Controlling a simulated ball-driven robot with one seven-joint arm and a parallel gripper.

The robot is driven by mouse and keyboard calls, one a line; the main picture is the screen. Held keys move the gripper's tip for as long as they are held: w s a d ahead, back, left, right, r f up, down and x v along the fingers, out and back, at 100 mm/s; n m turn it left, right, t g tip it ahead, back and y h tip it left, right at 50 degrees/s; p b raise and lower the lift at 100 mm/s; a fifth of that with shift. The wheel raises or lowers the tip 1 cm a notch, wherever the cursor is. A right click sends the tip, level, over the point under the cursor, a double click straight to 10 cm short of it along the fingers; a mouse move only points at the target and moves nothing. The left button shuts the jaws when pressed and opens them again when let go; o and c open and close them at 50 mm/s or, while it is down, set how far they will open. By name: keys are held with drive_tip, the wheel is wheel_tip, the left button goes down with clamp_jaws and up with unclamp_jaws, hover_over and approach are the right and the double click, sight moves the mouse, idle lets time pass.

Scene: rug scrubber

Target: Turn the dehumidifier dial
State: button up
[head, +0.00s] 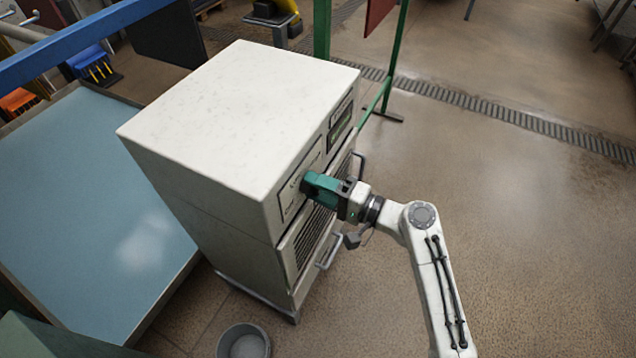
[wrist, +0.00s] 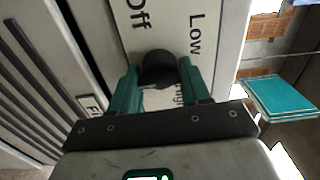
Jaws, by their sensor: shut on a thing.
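The dehumidifier (head: 235,110) is a tall off-white cabinet with a flat top, in the middle of the head view. Its front panel faces right, towards my arm. The dial (wrist: 158,66) is a dark round knob on that panel in the wrist view. The printed words "Off" and "Low" show beyond it, and another word is partly covered by a finger. My gripper (wrist: 162,84) has green fingers, one on each side of the dial, and is shut on it. In the head view my gripper (head: 312,186) is against the upper front panel and hides the dial.
A grey bucket (head: 244,343) stands on the floor by the cabinet's lower front. A wide blue-topped table (head: 100,200) lies left of the cabinet. Handles (head: 330,254) stick out from the front. A green post frame (head: 398,50) stands behind. The floor to the right is open.

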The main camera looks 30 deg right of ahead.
idle(0.4)
drive_tip(key=o, duration=1.1)
drive_tip(key=shift+c, duration=0.2)
drive_tip(key=b+v, duration=0.2)
drive_tip(key=v, duration=0.9)
drive_tip(key=shift+w, duration=0.1)
